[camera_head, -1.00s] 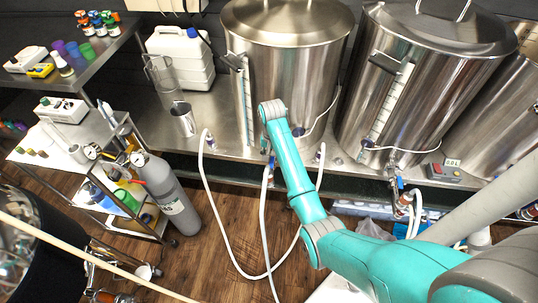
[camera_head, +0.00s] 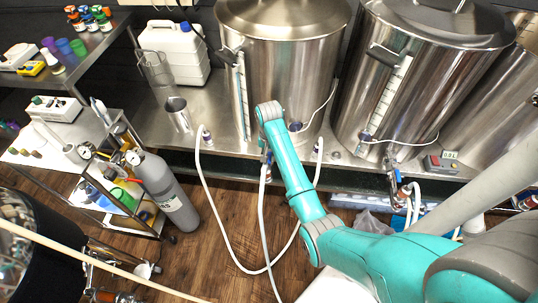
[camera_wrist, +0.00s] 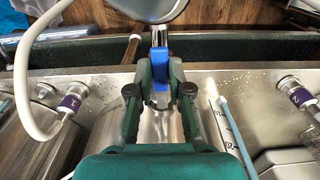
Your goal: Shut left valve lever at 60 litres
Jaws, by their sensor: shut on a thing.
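The left steel tank (camera_head: 285,75) stands on the steel bench, with a scaled sight gauge (camera_head: 241,95) on its front left. I cannot read the level there. Its blue valve lever (camera_wrist: 159,61) is upright in the wrist view, between my green fingers. My gripper (camera_wrist: 160,72) is shut on this lever. In the head view my arm reaches to the foot of the left tank and hides most of the gripper and valve. A small grey and red display box (camera_head: 442,163) stands by the right tank; its digits are too small to read surely.
White hoses (camera_head: 222,240) loop from the bench edge to the floor. Purple-ringed fittings flank the valve, marked 1 (camera_wrist: 70,103) and 2 (camera_wrist: 298,96). A middle tank (camera_head: 405,85) stands close by. A grey gas cylinder (camera_head: 168,190) and a trolley stand at left.

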